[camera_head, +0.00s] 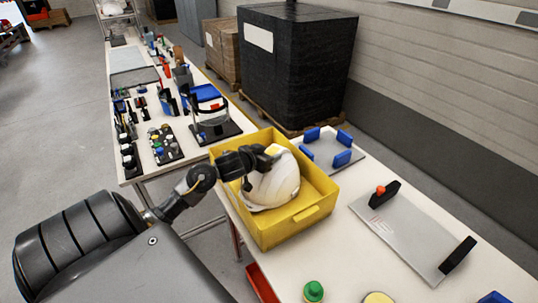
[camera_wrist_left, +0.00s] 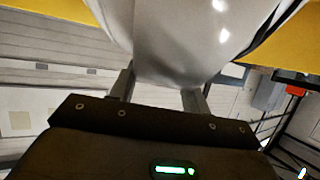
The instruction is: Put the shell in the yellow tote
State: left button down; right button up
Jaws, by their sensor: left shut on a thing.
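A white helmet shell (camera_head: 271,186) is inside the yellow tote (camera_head: 293,231) on the table in the head view. My left gripper (camera_head: 268,158) reaches over the tote's left wall and is shut on the shell near its upper edge. The left wrist view shows the shell (camera_wrist_left: 190,45) close up between the two fingers (camera_wrist_left: 158,92), with yellow tote wall (camera_wrist_left: 40,12) behind it. The shell's underside is hidden, so I cannot tell whether it touches the tote floor. My right gripper is not in view.
A fixture with blue blocks (camera_head: 342,158) stands behind the tote. A grey plate with black handles (camera_head: 410,235) lies to its right. A green-capped item (camera_head: 313,291) is near the front. A second table (camera_head: 200,148) with many tools stands at left. A black-wrapped pallet load (camera_head: 297,70) is behind.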

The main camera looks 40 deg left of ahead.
pick_arm(q)
jog(key=shift+f, duration=0.1)
jog(key=c, duration=0.7)
grip_release()
jog(key=v, duration=1.2)
jog(key=shift+d+r+p, duration=0.1)
jog(key=shift+r+p, duration=0.15)
jog(key=shift+p, duration=0.1)
